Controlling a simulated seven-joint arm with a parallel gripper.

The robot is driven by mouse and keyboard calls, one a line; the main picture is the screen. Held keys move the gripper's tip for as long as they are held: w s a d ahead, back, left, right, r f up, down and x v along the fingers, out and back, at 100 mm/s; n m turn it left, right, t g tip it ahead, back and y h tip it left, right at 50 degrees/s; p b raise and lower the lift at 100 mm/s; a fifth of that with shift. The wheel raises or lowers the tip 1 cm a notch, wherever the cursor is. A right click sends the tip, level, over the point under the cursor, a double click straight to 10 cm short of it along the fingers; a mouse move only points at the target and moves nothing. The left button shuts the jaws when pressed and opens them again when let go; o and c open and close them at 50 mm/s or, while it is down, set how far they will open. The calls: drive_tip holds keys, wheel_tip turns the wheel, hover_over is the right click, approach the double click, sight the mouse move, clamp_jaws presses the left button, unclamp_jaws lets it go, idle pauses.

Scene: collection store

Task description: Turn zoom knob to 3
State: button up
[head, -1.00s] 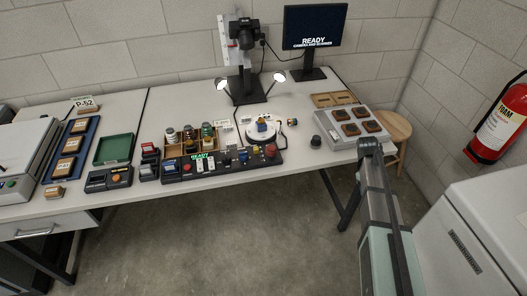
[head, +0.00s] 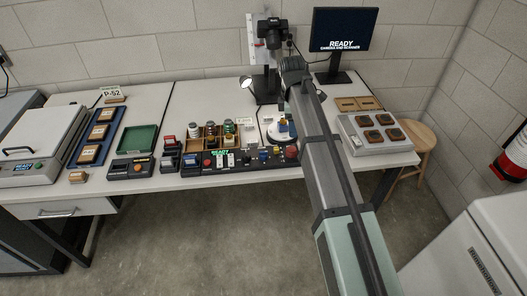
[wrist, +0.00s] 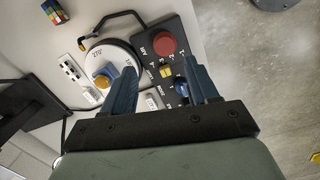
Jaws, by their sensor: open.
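The black control panel (head: 240,160) lies along the table's front edge, with a blue knob (head: 263,155), a yellow control (head: 277,151) and a red button (head: 291,152) at its right end. In the wrist view, my gripper (wrist: 155,64) is open and empty above this end. The yellow control (wrist: 166,71) shows between the fingers; the blue knob (wrist: 180,84) is close by the right finger, partly covered. I cannot read its setting or be sure it is the zoom knob. In the head view my arm hides the gripper.
The round turntable (wrist: 122,52) with a blue and yellow object (wrist: 104,76) is beside the left finger. The red button (wrist: 163,42) stands up near the fingertips. A grey tray (head: 358,148) with brown pieces is to the right. A monitor (head: 343,30) stands behind.

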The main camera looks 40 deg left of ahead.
sight(263, 152)
drive_tip(key=s+a+r+n+y, duration=0.1)
drive_tip(key=s+a+r+n, duration=0.15)
drive_tip(key=s+a, duration=0.5)
drive_tip(key=shift+g, duration=0.3)
drive_tip(key=f, duration=0.9)
drive_tip(key=d+f, duration=0.1)
drive_tip(key=f, duration=0.3)
drive_tip(key=shift+f, duration=0.35)
drive_tip(key=c, duration=1)
